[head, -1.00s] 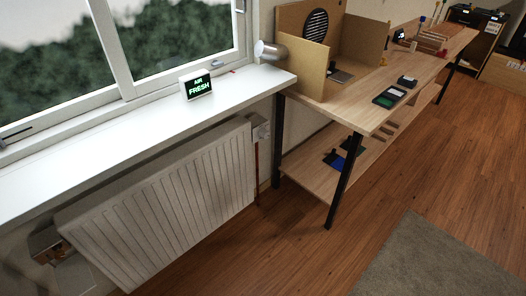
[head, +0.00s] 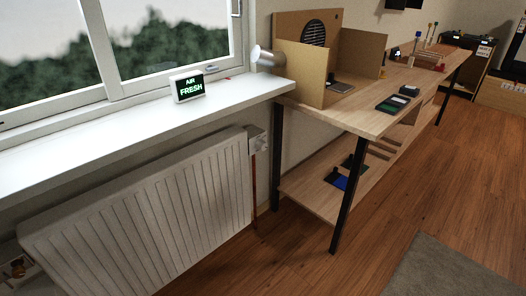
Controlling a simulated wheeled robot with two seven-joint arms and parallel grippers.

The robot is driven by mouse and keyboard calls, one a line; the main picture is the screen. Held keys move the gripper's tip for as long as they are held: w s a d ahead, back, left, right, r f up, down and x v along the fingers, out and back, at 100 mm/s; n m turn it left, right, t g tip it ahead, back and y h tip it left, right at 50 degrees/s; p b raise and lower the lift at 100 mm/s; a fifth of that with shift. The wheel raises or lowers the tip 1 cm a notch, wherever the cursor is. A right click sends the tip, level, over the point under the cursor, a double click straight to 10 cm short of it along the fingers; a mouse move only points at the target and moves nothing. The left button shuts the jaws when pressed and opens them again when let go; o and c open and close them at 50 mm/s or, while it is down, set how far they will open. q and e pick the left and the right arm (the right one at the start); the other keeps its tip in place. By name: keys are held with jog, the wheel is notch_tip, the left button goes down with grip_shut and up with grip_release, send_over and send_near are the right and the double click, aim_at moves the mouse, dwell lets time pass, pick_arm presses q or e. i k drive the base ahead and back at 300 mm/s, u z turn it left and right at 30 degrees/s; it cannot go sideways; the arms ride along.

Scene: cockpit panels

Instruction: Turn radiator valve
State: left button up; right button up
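A white ribbed radiator (head: 150,215) hangs on the wall below the window sill, at the left and middle of the head view. At its upper right end is a small pale valve fitting (head: 259,143), with a reddish pipe (head: 254,195) running down from it to the floor. Its dial is too small to read. A box-like fitting (head: 18,268) with a reddish-brown part shows at the lower left edge, beside the radiator's lower left corner. Neither of my grippers shows in the head view.
A wooden workbench (head: 365,122) with black legs stands right of the radiator, with a cardboard enclosure (head: 300,82) on top. The wooden floor (head: 420,190) is clear, with a grey rug (head: 435,268).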

aim_at(261, 145)
jog(key=k, duration=0.2)
jog(key=z, duration=1.2)
jog(key=i, duration=1.55)
jog(key=u, duration=0.55)
